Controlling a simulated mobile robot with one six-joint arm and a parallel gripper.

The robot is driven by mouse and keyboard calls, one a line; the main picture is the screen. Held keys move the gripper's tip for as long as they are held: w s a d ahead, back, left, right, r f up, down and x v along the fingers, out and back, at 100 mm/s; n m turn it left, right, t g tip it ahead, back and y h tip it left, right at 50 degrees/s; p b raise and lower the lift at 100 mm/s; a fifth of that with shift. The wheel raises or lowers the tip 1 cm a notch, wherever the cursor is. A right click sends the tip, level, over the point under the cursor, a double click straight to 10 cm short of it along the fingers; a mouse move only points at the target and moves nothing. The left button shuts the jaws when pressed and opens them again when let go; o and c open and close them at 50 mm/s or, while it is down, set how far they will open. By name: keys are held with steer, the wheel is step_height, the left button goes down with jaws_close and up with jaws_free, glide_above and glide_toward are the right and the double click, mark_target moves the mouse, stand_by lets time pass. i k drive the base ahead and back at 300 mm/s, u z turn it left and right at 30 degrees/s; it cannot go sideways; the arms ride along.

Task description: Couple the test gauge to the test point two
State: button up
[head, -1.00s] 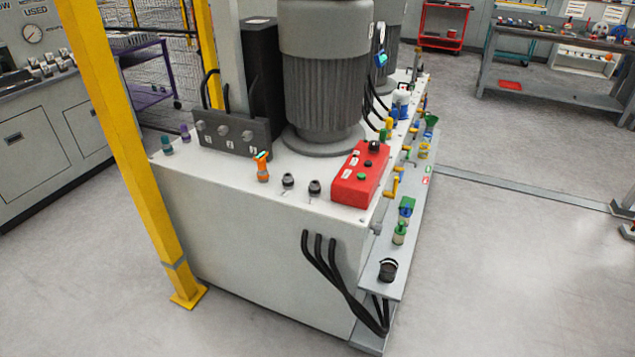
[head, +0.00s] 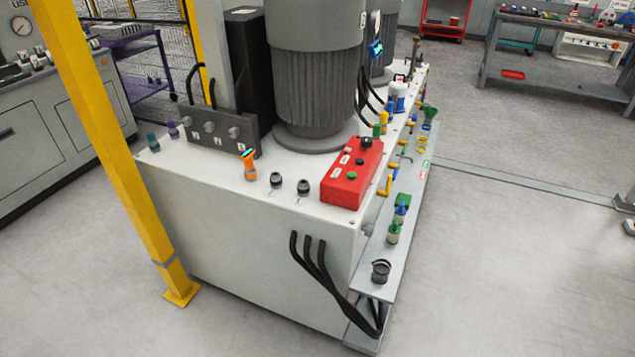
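My gripper is not in view. A dark block (head: 222,143) with several round grey fittings stands on the white power unit (head: 235,215), left of the big grey motor (head: 316,85). Small plates sit below the fittings, too small to read, so I cannot tell which is test point two. Two black-capped fittings (head: 276,180) (head: 303,187) stand upright near the front edge, beside an orange fitting with a teal top (head: 249,166). A small device with a lit blue face (head: 376,48) shows at the motor's right side; I cannot tell whether it is the test gauge.
A red control box (head: 352,173) sits on the right front corner. A side ledge (head: 370,301) carries a dark cup, green fittings and valves. A yellow post (head: 110,165) stands at the left. Floor is clear in front and right.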

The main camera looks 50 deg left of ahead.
mark_target(246, 156)
steer(key=z, duration=0.9)
steer(key=k, duration=1.75)
steer(key=u, duration=1.35)
